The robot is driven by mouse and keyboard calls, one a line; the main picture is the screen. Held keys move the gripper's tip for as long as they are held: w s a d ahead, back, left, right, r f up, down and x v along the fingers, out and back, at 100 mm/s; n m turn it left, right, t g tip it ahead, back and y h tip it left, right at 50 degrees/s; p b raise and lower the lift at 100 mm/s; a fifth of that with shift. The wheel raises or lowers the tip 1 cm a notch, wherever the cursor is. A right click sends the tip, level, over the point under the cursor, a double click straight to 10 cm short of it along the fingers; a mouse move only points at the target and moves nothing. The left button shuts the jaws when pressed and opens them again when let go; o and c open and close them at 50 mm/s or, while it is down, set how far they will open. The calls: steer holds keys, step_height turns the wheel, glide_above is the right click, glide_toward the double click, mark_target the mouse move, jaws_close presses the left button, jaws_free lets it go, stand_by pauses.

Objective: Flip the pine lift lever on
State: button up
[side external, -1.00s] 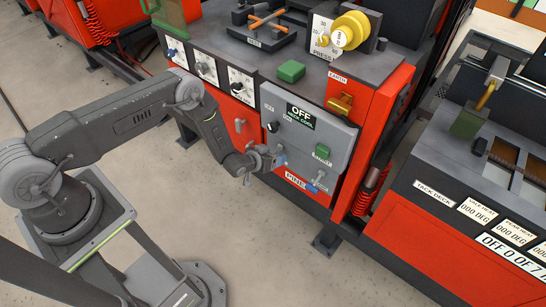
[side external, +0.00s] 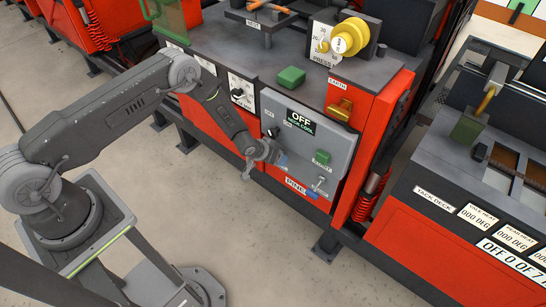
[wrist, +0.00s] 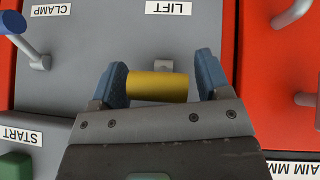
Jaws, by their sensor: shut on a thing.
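The lift lever's yellow handle (wrist: 157,86) lies crosswise between the two blue fingertips of my gripper (wrist: 164,80) in the wrist view. Its grey pivot and the upside-down LIFT label (wrist: 169,8) are just above it. My gripper is shut on the handle, with one finger at each end. In the side view my gripper (side external: 281,161) is at the lower left of the grey control panel (side external: 300,160), above the PINE label (side external: 295,186). There my gripper hides the lever, so its angle cannot be told.
The blue-handled CLAMP lever (wrist: 38,58) is left of my gripper in the wrist view. A green START button (wrist: 15,166) is at lower left. Grey hooks (wrist: 292,14) stand on the red panel at right. The floor before the cabinet is clear.

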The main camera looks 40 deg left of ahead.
steer(key=shift+a, duration=0.1)
steer(key=o, duration=1.2)
steer(key=shift+o, duration=0.2)
steer(key=v, duration=1.3)
steer(key=shift+s+r, duration=0.25)
steer(key=shift+s, duration=0.1)
